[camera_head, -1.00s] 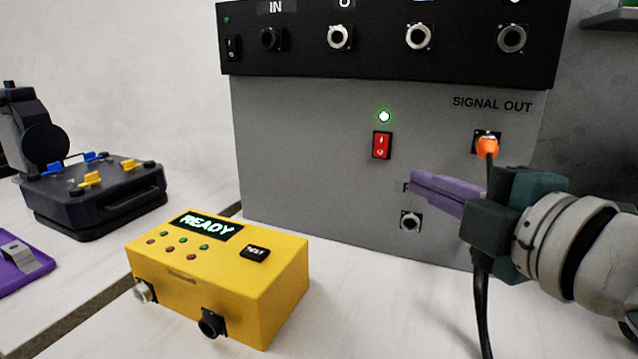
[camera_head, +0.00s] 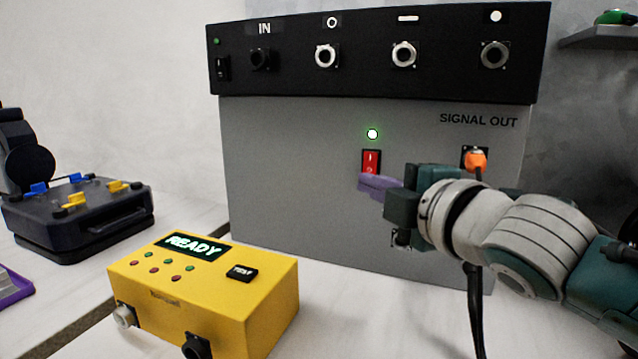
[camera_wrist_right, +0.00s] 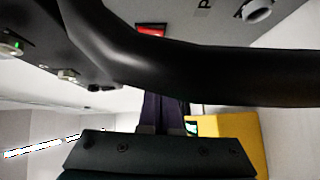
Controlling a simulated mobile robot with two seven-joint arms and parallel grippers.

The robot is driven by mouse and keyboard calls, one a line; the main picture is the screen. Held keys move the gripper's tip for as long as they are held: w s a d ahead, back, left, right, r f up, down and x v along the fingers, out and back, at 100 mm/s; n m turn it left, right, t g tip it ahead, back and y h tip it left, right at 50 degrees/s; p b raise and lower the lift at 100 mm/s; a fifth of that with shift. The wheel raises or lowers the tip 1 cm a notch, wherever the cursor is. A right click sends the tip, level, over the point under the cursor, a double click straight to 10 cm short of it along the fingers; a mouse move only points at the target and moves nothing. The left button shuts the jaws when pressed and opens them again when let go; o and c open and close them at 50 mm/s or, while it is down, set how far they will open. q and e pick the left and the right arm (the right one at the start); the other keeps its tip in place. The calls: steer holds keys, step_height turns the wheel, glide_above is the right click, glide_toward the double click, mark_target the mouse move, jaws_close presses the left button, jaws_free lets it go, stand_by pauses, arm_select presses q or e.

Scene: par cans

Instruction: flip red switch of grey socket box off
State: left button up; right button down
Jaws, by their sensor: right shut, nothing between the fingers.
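The grey socket box (camera_head: 290,170) stands on the table with its front towards me. Its red switch (camera_head: 371,160) sits under a lit green lamp (camera_head: 372,134). My right gripper (camera_head: 366,186) is shut and empty, its purple fingertips just at the lower edge of the switch and covering part of it. I cannot tell whether they touch. In the right wrist view the red switch (camera_wrist_right: 151,30) shows at the top, beyond the shut fingers (camera_wrist_right: 165,112), with a black cable (camera_wrist_right: 200,75) crossing in front. My left gripper is not in view.
A black panel (camera_head: 380,85) with several sockets tops the grey box. An orange plug (camera_head: 475,160) with a black cable hangs at SIGNAL OUT. A yellow tester (camera_head: 215,290) reading READY stands in front, left of my arm. A dark case (camera_head: 80,222) lies at the left.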

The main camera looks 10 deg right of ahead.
mark_target(370, 163)
steer(key=shift+w+d+f+b, duration=0.15)
steer(key=shift+w+d, duration=0.2)
steer(key=shift+w, duration=0.4)
steer(key=shift+w+d+f+b, duration=0.15)
steer(key=shift+w+d, duration=0.15)
steer(key=shift+w, duration=0.5)
steer(key=shift+w+d+f+b, duration=0.15)
steer(key=shift+w+d, duration=0.2)
steer(key=shift+w, duration=0.4)
steer(key=shift+w+d+n+t+b, duration=0.2)
steer(key=shift+n+t+b, duration=0.1)
steer(key=shift+b, duration=0.6)
steer(key=shift+a, duration=0.1)
